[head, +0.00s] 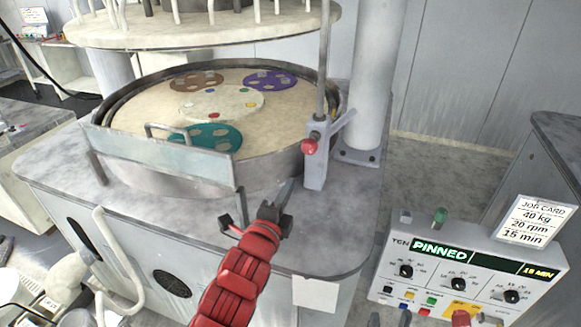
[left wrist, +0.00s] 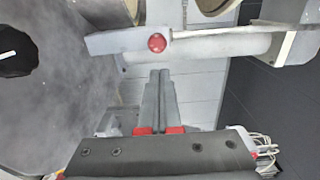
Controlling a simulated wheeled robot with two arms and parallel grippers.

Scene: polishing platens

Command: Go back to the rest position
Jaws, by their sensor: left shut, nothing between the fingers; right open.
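My left gripper (head: 288,190), on a red arm, is shut and empty. It is in front of the machine's round basin, just below a grey post (head: 316,165) with a red knob (head: 309,146). In the left wrist view its closed fingers (left wrist: 161,75) point towards the grey bar bearing the red knob (left wrist: 157,43), with no visible contact. Two dark fingertips of my right gripper (head: 390,319) show apart at the bottom edge, in front of the control panel; the rest of it is out of frame.
The polishing basin (head: 325,120) holds brown, purple and teal carriers on a beige platen, under a raised upper plate (head: 200,28). A clear guard (head: 160,163) stands at its front. The control panel (head: 385,268) reads PINNED, with a job card (head: 537,220) above it. A thick column (head: 375,80) stands behind.

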